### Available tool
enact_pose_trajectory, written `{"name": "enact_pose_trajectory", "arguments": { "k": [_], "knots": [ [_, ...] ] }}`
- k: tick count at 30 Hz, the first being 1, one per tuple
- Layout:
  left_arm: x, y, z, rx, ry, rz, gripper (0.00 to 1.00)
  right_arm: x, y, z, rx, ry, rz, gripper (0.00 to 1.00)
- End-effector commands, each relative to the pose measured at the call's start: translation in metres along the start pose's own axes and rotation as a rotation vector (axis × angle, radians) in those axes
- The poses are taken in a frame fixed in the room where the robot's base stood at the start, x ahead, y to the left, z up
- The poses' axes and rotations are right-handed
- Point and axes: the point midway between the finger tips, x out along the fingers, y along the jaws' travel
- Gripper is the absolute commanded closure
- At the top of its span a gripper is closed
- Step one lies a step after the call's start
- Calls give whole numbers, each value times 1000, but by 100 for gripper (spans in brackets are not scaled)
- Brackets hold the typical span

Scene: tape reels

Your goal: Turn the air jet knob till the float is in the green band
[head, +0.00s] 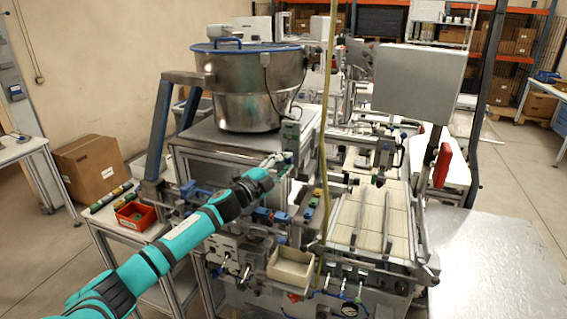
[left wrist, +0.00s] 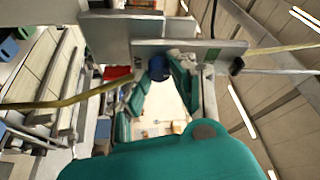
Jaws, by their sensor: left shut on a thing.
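My left gripper (head: 280,160) reaches in from the left in the head view, its fingertips at the front of the machine below the steel bowl. It is shut on a small part there, taken to be the air jet knob; the fingers hide most of it. Just above the fingertips is a small grey box (head: 290,134). In the left wrist view a round blue part (left wrist: 158,68) shows below a grey plate (left wrist: 185,48) with a small green mark. I cannot make out the float or its height against a green band. My right gripper is not in view.
A large steel bowl (head: 247,88) stands on the machine top. A yellow hose (head: 328,130) hangs just right of my gripper. A beige bin (head: 290,268) and a dial gauge (head: 349,309) are lower on the front. A red bin (head: 135,216) stands left.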

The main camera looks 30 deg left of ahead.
Motion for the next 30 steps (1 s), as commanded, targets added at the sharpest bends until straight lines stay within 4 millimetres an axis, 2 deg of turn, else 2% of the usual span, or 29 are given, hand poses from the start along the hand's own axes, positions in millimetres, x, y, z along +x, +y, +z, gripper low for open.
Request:
{"name": "enact_pose_trajectory", "arguments": {
  "k": [12,13,17,26,30],
  "knots": [
    [0,2,0,6,-1,5,100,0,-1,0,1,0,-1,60],
    [0,2,0,5,-1,5,72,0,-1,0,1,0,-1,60],
    [0,1,0,5,-1,4,55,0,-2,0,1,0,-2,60],
    [-1,1,0,5,0,3,53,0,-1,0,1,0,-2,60],
    [-10,2,0,5,-1,5,53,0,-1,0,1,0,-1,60]
  ]
}}
